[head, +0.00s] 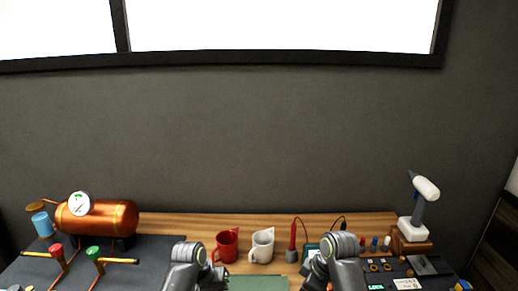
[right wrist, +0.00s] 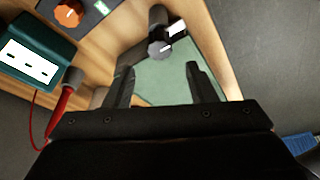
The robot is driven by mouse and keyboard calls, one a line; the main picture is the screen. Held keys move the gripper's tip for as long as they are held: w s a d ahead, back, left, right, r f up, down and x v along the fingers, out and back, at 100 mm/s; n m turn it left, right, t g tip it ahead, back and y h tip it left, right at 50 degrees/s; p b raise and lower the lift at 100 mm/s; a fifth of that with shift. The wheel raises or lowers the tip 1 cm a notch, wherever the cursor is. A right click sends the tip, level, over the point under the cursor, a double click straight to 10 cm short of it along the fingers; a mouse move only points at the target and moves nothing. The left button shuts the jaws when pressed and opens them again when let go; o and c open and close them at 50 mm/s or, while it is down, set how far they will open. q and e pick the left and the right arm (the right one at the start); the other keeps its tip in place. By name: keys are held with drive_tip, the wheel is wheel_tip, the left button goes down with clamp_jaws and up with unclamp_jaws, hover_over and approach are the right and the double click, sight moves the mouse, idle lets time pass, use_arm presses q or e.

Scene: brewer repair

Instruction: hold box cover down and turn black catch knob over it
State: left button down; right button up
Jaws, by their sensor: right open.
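My right gripper (right wrist: 160,68) is open and empty, its two dark fingers spread above a pale green surface (right wrist: 165,85) edged by wood. Beyond the fingertips is a small grey knob (right wrist: 160,49) with a white mark, beside black parts (right wrist: 157,17) and a white piece. I cannot tell which of these is the catch or whether the green surface is the box cover. In the head view a green panel (head: 258,284) shows at the bottom edge between my arms. My left gripper (head: 215,275) is low there, too small and dark to read its jaws.
In the right wrist view, a teal meter (right wrist: 35,50), a red probe (right wrist: 62,105) and an orange knob (right wrist: 69,14) lie left. In the head view, red (head: 227,245) and white (head: 262,245) mugs stand behind the panel; a copper boiler (head: 100,217) stands left.

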drive_tip(key=shift+f, duration=2.4)
drive_tip(key=shift+c, duration=0.3)
drive_tip(key=c, duration=0.8)
drive_tip(key=shift+o, duration=0.3)
drive_tip(key=m, duration=0.3)
drive_tip(key=m+t+h, duration=0.1)
drive_tip(key=m, duration=0.2)
drive_tip(key=shift+s+a, duration=0.15)
drive_tip(key=shift+a, duration=0.05)
drive_tip(key=shift+a+m+t+h, duration=0.15)
drive_tip(key=shift+m+h, duration=0.35)
drive_tip(key=shift+m, duration=1)
drive_tip(key=shift+a+m+t+h, duration=0.15)
drive_tip(key=shift+m+h, duration=0.35)
drive_tip(key=shift+m, duration=1)
drive_tip(key=o, duration=0.8)
drive_tip(key=shift+d, duration=0.1)
drive_tip(key=shift+o, duration=0.2)
drive_tip(key=shift+r, duration=0.15)
drive_tip(key=shift+w+v, duration=0.15)
drive_tip(key=shift+v, duration=0.55)
drive_tip(key=shift+w+v, duration=0.15)
drive_tip(key=shift+v, duration=0.55)
drive_tip(key=shift+r, duration=0.1)
